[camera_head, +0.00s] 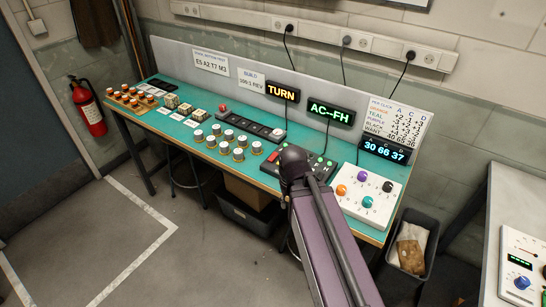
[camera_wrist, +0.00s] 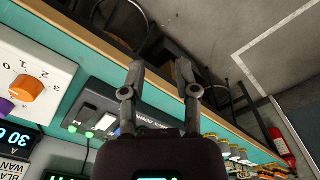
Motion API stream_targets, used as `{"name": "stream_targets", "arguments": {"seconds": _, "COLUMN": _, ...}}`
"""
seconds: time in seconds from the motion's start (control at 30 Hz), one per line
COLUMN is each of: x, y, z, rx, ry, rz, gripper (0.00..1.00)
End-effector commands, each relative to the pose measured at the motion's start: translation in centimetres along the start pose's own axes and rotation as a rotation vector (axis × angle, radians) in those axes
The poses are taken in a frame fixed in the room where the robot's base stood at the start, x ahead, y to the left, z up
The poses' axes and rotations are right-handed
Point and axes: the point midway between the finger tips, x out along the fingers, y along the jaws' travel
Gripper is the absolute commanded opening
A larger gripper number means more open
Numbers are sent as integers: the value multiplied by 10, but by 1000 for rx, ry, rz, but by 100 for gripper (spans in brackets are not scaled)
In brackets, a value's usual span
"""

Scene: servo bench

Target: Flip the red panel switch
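A dark control panel (camera_head: 268,170) with small red and green spots sits on the teal bench, partly hidden behind my arm. In the wrist view a dark panel (camera_wrist: 92,92) with a pale rocker and green buttons lies left of and behind my fingers; no red switch shows there. My gripper (camera_wrist: 160,70) is open and empty, its two fingers apart near the bench's front edge. In the head view my arm's end is over the panel, and its fingers are hidden.
A white knob box (camera_head: 350,204) stands right of the panel, with a dial in the wrist view (camera_wrist: 40,72). Several silver-topped cylinders (camera_head: 238,154) and a dark strip with a red button (camera_head: 223,108) are left. Signs and displays stand behind.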

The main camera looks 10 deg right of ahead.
Motion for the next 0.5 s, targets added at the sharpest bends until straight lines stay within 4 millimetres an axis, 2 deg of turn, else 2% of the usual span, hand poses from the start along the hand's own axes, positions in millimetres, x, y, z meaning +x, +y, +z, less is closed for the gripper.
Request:
{"name": "stream_targets", "arguments": {"seconds": 0.2, "x": 0, "y": 0, "z": 0, "rx": 0, "ry": 0, "rz": 0, "gripper": 40}}
{"name": "stream_targets", "arguments": {"seconds": 0.33, "x": 0, "y": 0, "z": 0, "rx": 0, "ry": 0, "rz": 0, "gripper": 1}}
{"name": "stream_targets", "arguments": {"seconds": 0.5, "x": 0, "y": 0, "z": 0, "rx": 0, "ry": 0, "rz": 0, "gripper": 0}}
